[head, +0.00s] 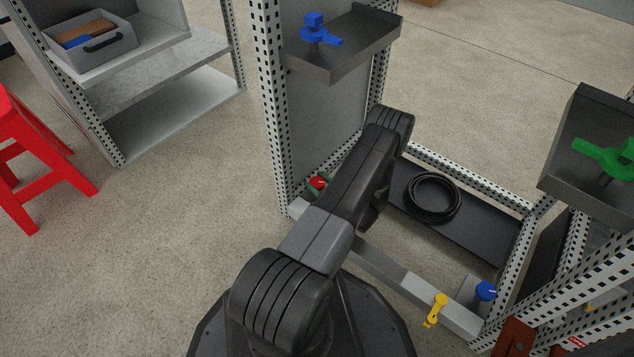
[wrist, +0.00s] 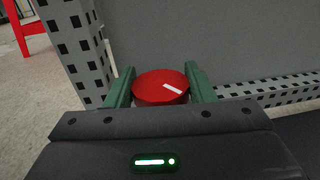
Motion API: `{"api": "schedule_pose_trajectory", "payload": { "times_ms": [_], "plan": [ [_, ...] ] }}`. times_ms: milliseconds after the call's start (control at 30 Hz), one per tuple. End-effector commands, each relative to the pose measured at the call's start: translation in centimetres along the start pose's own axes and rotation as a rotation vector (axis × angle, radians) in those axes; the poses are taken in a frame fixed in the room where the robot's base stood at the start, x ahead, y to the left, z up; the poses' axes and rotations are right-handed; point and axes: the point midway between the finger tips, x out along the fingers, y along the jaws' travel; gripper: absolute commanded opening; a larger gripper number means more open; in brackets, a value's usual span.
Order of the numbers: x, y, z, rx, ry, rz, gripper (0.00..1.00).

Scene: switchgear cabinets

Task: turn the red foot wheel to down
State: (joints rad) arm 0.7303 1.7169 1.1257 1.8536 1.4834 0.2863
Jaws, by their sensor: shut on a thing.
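The red foot wheel (wrist: 160,88) is a round red knob with a white mark on its top, low down by the perforated cabinet post. In the wrist view the white mark points toward the lower right. My gripper (wrist: 160,90) has its green fingers on both sides of the wheel and is shut on it. In the head view the wheel (head: 318,182) shows small at the foot of the post, left of my arm. The gripper there is mostly hidden by my arm.
A blue wheel (head: 485,291) and a yellow handle (head: 436,309) sit at the front right of the frame. Shelves carry a blue valve (head: 318,30) and a green valve (head: 605,157). A black cable coil (head: 433,197) lies inside. A red stool (head: 30,150) stands left on open floor.

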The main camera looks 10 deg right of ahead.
Motion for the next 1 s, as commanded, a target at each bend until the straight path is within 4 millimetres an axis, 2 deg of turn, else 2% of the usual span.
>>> {"api": "schedule_pose_trajectory", "payload": {
  "times_ms": [600,1000],
  "plan": [
    [0.14,-0.04,-0.04,-0.003,0.000,0.581,0.26],
    [0.10,-0.03,0.04,-0.003,-0.002,0.839,0.26]
  ]
}}
